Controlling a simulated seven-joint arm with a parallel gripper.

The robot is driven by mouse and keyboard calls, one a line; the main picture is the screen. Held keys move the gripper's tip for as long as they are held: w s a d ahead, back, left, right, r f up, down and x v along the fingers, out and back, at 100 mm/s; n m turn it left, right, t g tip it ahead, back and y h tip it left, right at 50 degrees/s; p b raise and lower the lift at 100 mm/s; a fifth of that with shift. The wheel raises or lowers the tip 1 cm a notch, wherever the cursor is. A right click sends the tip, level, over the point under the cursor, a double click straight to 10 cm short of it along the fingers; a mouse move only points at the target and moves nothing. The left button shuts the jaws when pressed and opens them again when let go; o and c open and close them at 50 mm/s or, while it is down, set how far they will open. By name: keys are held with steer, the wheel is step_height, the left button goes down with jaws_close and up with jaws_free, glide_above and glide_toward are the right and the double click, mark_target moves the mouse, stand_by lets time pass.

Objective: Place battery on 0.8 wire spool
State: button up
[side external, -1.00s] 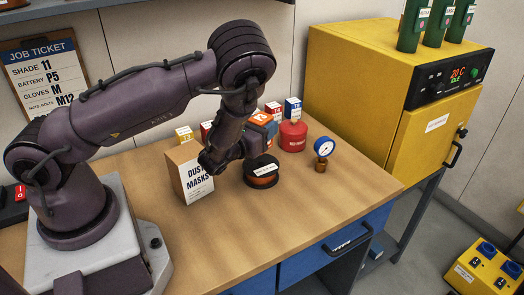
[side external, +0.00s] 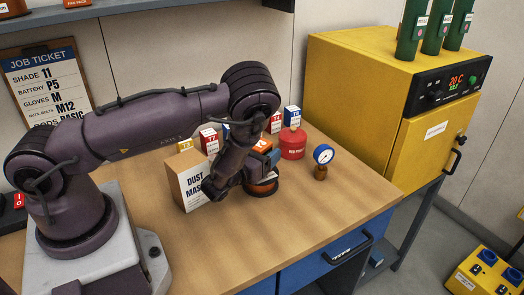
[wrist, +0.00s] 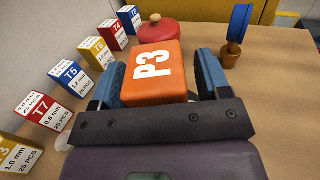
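In the side view the battery (side external: 263,145) is partly hidden by my gripper (side external: 262,157). The dark wire spool (side external: 263,189) with a copper-coloured winding stands on the bench directly below the gripper, its top mostly covered. I cannot tell whether the battery touches it. The spool's label is not readable now, and the spool is hidden in the wrist view.
A dust mask box (side external: 190,183) stands close left of the gripper. Several small labelled boxes (wrist: 72,75) line the back. The front bench is clear. A job ticket (side external: 45,85) lists battery P5.

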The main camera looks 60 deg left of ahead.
steer(key=shift+r, duration=0.2)
steer(key=v, duration=1.1)
steer(key=w+d+r+n+g+h, duration=0.2)
steer(key=d+r+n+g+h, duration=0.3)
steer(key=n, duration=0.6)
steer(key=w+d+r+n+g+h, duration=0.1)
steer(key=w+d+r+n+g, duration=0.2)
steer(key=r+n, duration=0.6)
steer(key=s+r+n+g, duration=0.3)
steer(key=s+r+n, duration=0.8)
steer(key=s, duration=0.6)
steer(key=shift+a+r+h, duration=0.35)
steer(key=shift+r+h, duration=0.05)
steer(key=shift+r, duration=0.2)
